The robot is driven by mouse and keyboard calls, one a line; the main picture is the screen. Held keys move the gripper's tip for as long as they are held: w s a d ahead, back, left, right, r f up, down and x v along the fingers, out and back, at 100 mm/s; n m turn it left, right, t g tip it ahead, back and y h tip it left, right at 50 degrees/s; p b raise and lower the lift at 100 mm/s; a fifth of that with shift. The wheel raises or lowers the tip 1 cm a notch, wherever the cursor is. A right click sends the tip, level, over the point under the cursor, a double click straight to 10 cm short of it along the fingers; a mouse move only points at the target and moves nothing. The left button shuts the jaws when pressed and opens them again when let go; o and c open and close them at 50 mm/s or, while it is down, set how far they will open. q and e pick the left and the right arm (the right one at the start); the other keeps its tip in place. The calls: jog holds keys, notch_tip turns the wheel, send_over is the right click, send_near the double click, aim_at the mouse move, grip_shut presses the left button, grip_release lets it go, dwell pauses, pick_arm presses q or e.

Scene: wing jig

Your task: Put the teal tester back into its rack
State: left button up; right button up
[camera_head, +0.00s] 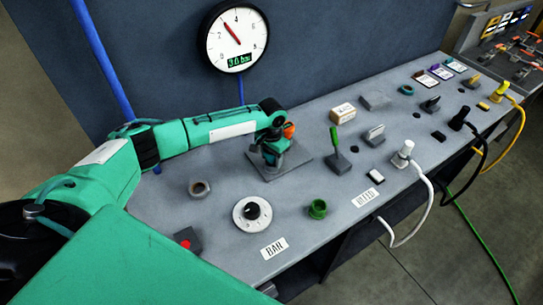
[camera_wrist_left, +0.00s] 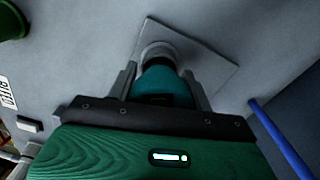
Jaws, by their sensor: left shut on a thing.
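The teal tester (camera_wrist_left: 165,85) is between the two fingers of my left gripper (camera_wrist_left: 160,88), which is shut on it. Its far end meets a pale grey round part (camera_wrist_left: 158,54) over a square grey plate (camera_wrist_left: 205,60). In the head view my left gripper (camera_head: 272,150) is low over this plate (camera_head: 292,166), on the bench near the back wall. An orange part (camera_head: 289,130) shows beside the gripper. The gripper hides much of the tester there, and I cannot tell whether the tester is seated or just above the plate. My right gripper is not in view.
A white dial with a black knob (camera_head: 252,212), a green ring (camera_head: 318,208) and a grey ring (camera_head: 199,188) are in front. A green-handled lever (camera_head: 336,145) and a small box (camera_head: 343,113) stand to the right. A round gauge (camera_head: 234,37) hangs on the wall behind.

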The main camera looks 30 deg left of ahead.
pick_arm(q)
jog(key=shift+f, duration=0.6)
jog(key=o, duration=1.1)
jog(key=shift+r, duration=0.1)
jog(key=shift+r+b, duration=0.3)
jog(key=shift+b, duration=0.05)
notch_tip(320, 180, up, 12)
jog(key=b, duration=0.3)
jog(key=shift+r+b, duration=0.2)
jog(key=shift+b, duration=0.1)
jog(key=shift+r, duration=0.35)
